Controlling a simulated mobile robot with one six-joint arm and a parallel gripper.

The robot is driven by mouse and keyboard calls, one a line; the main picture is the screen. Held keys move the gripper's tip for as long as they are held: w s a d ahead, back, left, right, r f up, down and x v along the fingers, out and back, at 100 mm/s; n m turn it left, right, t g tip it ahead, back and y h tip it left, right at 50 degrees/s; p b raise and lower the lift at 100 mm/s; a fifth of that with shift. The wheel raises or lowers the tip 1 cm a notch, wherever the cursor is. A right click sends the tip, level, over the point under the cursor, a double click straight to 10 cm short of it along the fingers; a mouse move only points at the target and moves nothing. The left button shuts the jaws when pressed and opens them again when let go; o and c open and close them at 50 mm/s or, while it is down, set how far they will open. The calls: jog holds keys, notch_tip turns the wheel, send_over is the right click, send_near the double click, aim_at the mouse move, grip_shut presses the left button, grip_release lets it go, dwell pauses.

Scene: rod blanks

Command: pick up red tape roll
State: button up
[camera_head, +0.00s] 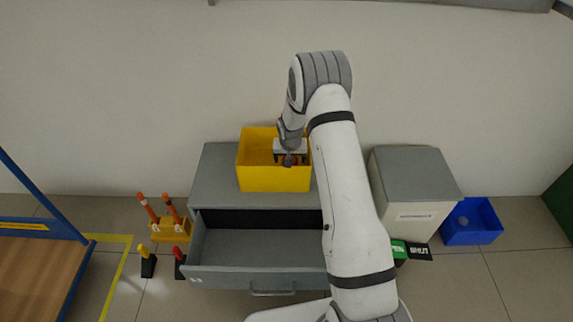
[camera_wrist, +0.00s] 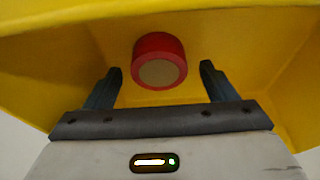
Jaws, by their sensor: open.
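The red tape roll (camera_wrist: 160,52) lies inside the yellow bin (camera_wrist: 35,55) in the wrist view. Its round tan face is toward the camera. My gripper (camera_wrist: 157,75) is open, with one dark finger to the left of the roll and one to the right. The roll shows beyond and between the fingertips, and I see no contact. In the head view the yellow bin (camera_head: 274,179) stands on the grey drawer cabinet (camera_head: 213,177). My gripper (camera_head: 289,162) points down into it, and the roll is mostly hidden there.
The cabinet's drawer (camera_head: 255,248) is pulled open and looks empty. A yellow holder with orange rods (camera_head: 170,229) stands on the floor at left. A pale cabinet (camera_head: 415,195) and a blue bin (camera_head: 472,222) stand at right. The yellow bin's walls surround my gripper.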

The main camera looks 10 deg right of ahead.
jog(key=shift+c, duration=0.5)
jog(key=c, duration=1)
